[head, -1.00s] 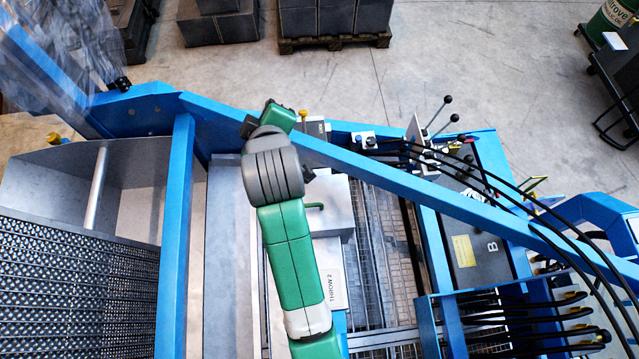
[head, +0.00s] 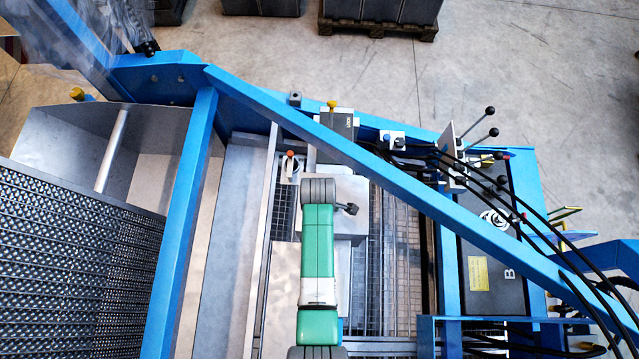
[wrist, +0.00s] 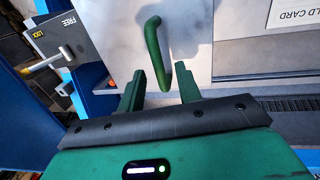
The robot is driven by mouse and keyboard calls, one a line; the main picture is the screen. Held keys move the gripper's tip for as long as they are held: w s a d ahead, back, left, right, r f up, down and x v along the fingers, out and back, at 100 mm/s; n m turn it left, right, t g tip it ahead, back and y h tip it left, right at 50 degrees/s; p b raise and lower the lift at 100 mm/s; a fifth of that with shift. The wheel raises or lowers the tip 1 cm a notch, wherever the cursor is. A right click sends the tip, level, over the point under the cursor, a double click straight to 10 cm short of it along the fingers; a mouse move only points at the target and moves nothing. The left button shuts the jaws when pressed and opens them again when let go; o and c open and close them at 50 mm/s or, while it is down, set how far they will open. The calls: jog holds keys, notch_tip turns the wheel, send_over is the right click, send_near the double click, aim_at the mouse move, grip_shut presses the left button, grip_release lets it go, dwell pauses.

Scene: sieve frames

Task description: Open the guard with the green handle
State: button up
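The green handle (wrist: 154,45) is a bent bar on a pale grey guard panel (wrist: 205,20) in the wrist view. My gripper (wrist: 160,74) is open. Its two dark green fingers stand apart, and the lower end of the handle shows between them; I cannot tell whether they touch it. In the head view the pale guard panel (head: 352,222) lies partly under my arm, which hides the handle and my gripper's fingers.
A grey box (wrist: 65,28) with FREE and LOCK labels and a pale lever stands left of the panel. A blue diagonal beam (head: 400,178) crosses over the machine near my arm. Black hoses (head: 545,235) and knobbed levers (head: 484,125) are at right.

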jog(key=shift+f, duration=0.4)
jog(key=shift+w, duration=0.1)
grip_shut()
jog(key=shift+r, duration=0.15)
